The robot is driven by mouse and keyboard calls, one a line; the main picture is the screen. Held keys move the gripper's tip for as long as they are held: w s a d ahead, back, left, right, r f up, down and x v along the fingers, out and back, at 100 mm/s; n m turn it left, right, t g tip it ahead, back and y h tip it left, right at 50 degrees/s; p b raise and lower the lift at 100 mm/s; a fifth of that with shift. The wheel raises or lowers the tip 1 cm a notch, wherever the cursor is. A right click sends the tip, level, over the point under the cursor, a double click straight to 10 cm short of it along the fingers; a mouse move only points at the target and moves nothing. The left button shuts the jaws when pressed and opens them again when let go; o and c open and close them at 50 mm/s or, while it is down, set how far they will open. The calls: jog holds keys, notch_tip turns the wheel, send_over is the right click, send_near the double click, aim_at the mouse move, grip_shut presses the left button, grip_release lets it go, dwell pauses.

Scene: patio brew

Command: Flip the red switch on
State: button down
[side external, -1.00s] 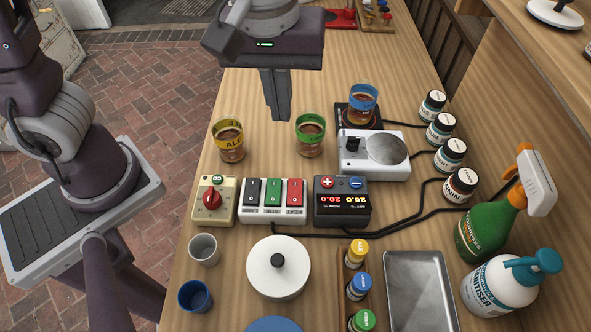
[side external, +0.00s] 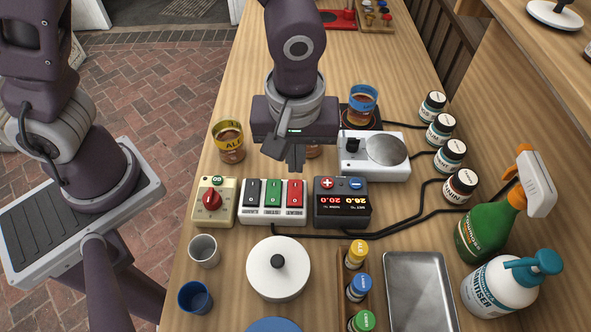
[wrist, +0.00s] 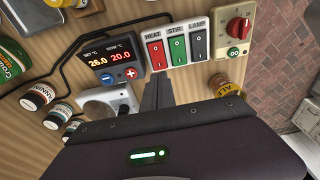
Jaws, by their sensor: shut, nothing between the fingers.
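The red switch (side external: 294,196) is the right-hand rocker on a white switch box (side external: 273,219) in the side view. A green rocker and a black rocker sit to its left. In the wrist view the red switch (wrist: 156,53) is on the left, under the label HEAT. I cannot tell surely which way it is tipped. My gripper (side external: 296,167) is shut and empty, pointing down just behind the red switch. In the wrist view its fingertips (wrist: 159,80) are close to the switch's lower end; a gap seems to remain.
A temperature controller (side external: 342,212) stands right of the switch box, and a cream box with a red dial (side external: 212,201) stands left. A yellow-banded glass (side external: 229,142) and a white stirrer plate (side external: 373,155) are behind.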

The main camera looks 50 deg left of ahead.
aim_at(296, 183)
jog(key=f, duration=0.5)
jog(key=shift+w+a, duration=0.2)
jog(key=shift+a, duration=0.05)
jog(key=shift+r, duration=0.1)
jog(key=shift+f, duration=0.25)
jog(key=shift+r, duration=0.1)
jog(key=shift+s+d+r, duration=0.25)
jog(key=shift+s+d, duration=0.25)
